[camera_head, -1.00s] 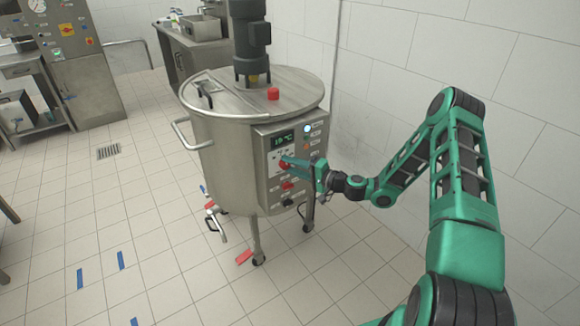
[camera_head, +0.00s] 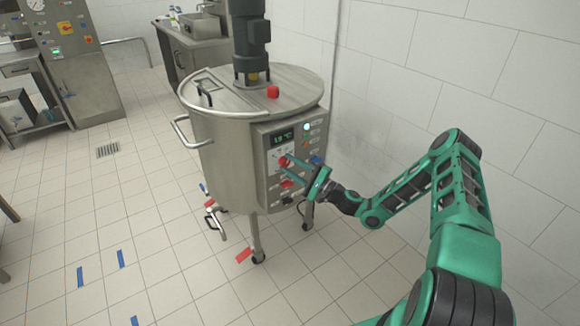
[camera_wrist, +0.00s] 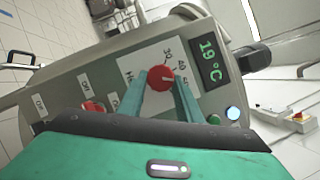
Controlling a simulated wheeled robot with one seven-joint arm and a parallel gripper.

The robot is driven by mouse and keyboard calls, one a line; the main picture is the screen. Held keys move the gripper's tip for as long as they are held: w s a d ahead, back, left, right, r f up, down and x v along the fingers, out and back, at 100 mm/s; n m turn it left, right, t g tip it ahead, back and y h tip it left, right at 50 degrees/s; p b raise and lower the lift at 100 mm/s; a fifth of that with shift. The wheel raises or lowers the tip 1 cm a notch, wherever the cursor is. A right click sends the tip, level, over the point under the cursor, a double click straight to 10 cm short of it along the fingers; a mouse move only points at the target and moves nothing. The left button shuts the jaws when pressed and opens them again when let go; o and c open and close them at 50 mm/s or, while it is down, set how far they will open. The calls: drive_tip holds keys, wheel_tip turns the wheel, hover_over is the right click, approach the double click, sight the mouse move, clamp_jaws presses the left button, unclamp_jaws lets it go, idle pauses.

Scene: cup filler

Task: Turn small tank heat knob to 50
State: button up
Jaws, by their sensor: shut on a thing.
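The small tank (camera_head: 222,150) is a round steel vessel with a control box (camera_head: 262,170) on its front. The heat knob (camera_head: 284,161) is red and sits below a green display (camera_head: 283,138) on that box. In the wrist view the knob (camera_wrist: 160,76) stands on a white dial label (camera_wrist: 137,62) with printed numbers, 30 and 40 among them. The display (camera_wrist: 208,60) there reads 19 °C. My gripper (camera_head: 291,167) is shut on the knob, one green finger on each side. A pale mark shows on the knob; the exact number it points to is unclear.
A lit button (camera_head: 306,127) is at the box's upper right. The tiled wall is close on the right; open floor lies left.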

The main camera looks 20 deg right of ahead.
drive_tip(key=shift+d+f, duration=0.15)
drive_tip(key=shift+f, duration=0.1)
drive_tip(key=o, duration=1)
drive_tip(key=shift+o, duration=0.2)
drive_tip(key=shift+r, duration=0.1)
drive_tip(key=v, duration=1)
drive_tip(key=shift+s+d, duration=0.2)
drive_tip(key=shift+a, duration=0.1)
